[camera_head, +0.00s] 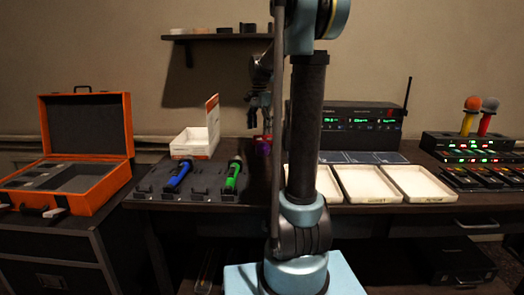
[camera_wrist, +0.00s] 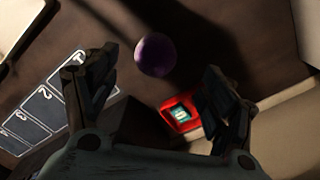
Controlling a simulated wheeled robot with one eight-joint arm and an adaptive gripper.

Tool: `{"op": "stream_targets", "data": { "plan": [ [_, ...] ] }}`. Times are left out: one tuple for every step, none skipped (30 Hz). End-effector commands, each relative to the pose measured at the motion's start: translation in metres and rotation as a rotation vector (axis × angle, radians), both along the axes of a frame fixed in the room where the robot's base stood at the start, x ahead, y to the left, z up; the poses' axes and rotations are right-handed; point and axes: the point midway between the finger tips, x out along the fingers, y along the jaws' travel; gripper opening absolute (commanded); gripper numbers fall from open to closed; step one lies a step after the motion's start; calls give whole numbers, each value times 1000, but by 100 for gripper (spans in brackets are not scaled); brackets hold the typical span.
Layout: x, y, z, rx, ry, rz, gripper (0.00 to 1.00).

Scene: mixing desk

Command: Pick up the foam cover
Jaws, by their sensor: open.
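The foam cover is a small dark purple ball (camera_wrist: 155,55) lying on the brown desk in the wrist view. In the head view a purple patch (camera_head: 264,146) shows at the desk below my gripper, partly hidden by my arm. My gripper (camera_head: 260,122) points down over the desk. In the wrist view my gripper (camera_wrist: 160,70) has its two fingers wide apart, with the ball between and just beyond the tips. Nothing is held.
A red item with a teal panel (camera_wrist: 180,114) lies close to the right finger. Numbered dark cards (camera_wrist: 45,110) lie at left. In the head view, white trays (camera_head: 420,185), a receiver rack (camera_head: 360,125), a microphone mat (camera_head: 150,187) and a white box (camera_head: 192,143) surround the spot.

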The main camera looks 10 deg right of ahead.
Motion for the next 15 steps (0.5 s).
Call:
{"op": "stream_targets", "data": {
  "plan": [
    [0,-1,-9,0,0,-1,76],
    [0,-1,-13,0,0,-1,76],
    [0,-1,-19,0,0,-1,76],
    [-1,-1,-24,0,0,-2,76],
    [-1,-1,-28,0,0,-2,76],
    [-1,-1,-32,0,0,-2,76],
    [0,-2,-35,0,0,-2,76],
    [0,-2,-38,0,0,-2,76],
    [-1,-2,-40,0,0,-2,76],
    [-1,-2,-42,0,0,-2,76],
    [-1,-2,-43,0,0,-2,76],
    [-1,-2,-44,0,0,-1,76],
    [-1,-2,-45,0,0,-1,76],
    [-1,-2,-47,0,0,-1,76],
    [-1,-2,-49,0,0,-1,76]
  ]
}}
